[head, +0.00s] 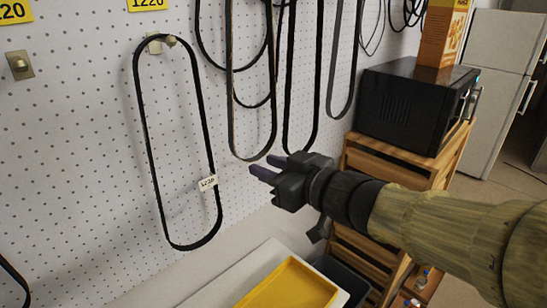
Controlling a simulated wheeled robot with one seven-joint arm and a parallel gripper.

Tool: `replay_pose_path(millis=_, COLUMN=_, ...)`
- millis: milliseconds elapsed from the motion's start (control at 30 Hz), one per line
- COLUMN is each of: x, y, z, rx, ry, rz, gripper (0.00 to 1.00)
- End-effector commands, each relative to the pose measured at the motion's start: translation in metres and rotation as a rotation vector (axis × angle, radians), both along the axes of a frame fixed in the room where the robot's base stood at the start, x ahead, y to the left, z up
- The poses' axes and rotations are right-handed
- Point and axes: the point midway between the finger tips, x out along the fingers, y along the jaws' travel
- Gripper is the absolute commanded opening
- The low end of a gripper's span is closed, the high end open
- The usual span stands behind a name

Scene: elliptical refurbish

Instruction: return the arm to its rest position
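My arm reaches in from the right side of the head view. My gripper (258,163) points left toward the pegboard wall, with its two dark fingers apart and nothing between them. A black belt loop (149,148) with a small white tag reading 1226 hangs from a hook on the pegboard, left of my gripper. My gripper appears apart from this belt.
More black belts (230,90) hang on the pegboard (100,110) above my gripper. A yellow tray (290,285) lies below. A black microwave (405,105) stands on a wooden shelf unit (385,165) at the right. A white fridge (500,75) stands behind.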

Motion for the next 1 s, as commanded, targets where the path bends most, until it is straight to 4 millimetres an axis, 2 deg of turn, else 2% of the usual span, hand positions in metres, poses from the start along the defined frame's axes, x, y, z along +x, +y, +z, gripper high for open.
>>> replay_pose_path(millis=67, x=0.006, y=-0.006, z=-0.006, rx=-0.008, ry=0.010, rz=-0.033, gripper=0.30)
replay_pose_path(millis=167, x=0.020, y=-0.025, z=-0.023, rx=-0.036, ry=0.046, rz=-0.137, gripper=0.30)
replay_pose_path(millis=267, x=0.037, y=-0.057, z=-0.056, rx=-0.094, ry=0.123, rz=-0.296, gripper=0.30)
replay_pose_path(millis=300, x=0.042, y=-0.074, z=-0.073, rx=-0.125, ry=0.167, rz=-0.368, gripper=0.30)
replay_pose_path(millis=433, x=0.040, y=-0.126, z=-0.132, rx=-0.238, ry=0.349, rz=-0.571, gripper=0.30)
replay_pose_path(millis=567, x=0.012, y=-0.169, z=-0.191, rx=-0.349, ry=0.584, rz=-0.715, gripper=0.30)
replay_pose_path(millis=700, x=-0.037, y=-0.195, z=-0.244, rx=-0.440, ry=0.871, rz=-0.789, gripper=0.30)
replay_pose_path(millis=833, x=-0.076, y=-0.200, z=-0.270, rx=-0.474, ry=1.069, rz=-0.793, gripper=0.30)
replay_pose_path(millis=900, x=-0.086, y=-0.199, z=-0.276, rx=-0.478, ry=1.122, rz=-0.788, gripper=0.30)
replay_pose_path(millis=1000, x=-0.091, y=-0.199, z=-0.278, rx=-0.481, ry=1.144, rz=-0.785, gripper=0.30)
